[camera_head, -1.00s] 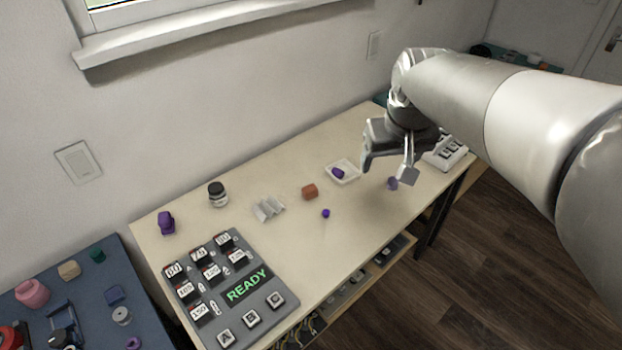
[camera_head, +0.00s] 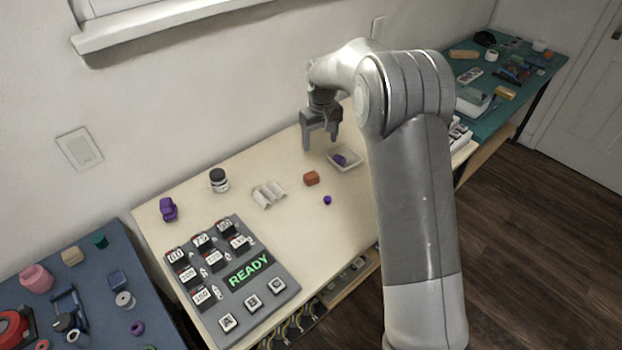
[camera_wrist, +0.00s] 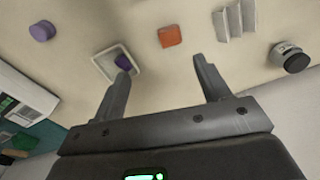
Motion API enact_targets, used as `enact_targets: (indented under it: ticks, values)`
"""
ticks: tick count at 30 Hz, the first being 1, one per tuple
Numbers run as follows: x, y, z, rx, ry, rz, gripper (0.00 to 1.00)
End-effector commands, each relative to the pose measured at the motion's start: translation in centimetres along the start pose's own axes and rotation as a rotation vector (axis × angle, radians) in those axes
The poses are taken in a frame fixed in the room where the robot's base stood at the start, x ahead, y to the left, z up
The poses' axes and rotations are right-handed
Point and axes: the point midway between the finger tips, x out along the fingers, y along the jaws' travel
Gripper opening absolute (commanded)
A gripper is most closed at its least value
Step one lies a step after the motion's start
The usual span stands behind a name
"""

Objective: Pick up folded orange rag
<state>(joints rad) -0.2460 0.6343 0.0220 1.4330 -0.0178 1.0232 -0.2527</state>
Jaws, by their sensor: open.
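The folded orange rag (camera_head: 311,178) is a small orange-brown block lying on the pale wooden table, left of the white tray. It also shows in the wrist view (camera_wrist: 170,36), beyond my fingertips and between them sideways. My gripper (camera_head: 321,143) is open and empty above the back part of the table, higher than the rag and apart from it. In the wrist view both fingers of my gripper (camera_wrist: 160,68) are spread wide with nothing between them.
A white tray (camera_head: 352,163) holding a purple item (camera_head: 340,159) stands right of the rag. A dark-lidded jar (camera_head: 218,181) and a grey READY panel (camera_head: 273,300) are farther left.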

Motion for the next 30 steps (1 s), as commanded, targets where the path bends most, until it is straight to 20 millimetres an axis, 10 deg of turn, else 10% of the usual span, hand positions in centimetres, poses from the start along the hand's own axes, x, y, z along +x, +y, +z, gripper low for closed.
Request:
enact_targets:
  ticks: [6,30]
  values:
    - [5.3,-1.0,-2.6,-0.048,-0.040,-0.014,0.69]
    - [13.8,-1.6,-2.4,-0.061,-0.052,-0.017,0.69]
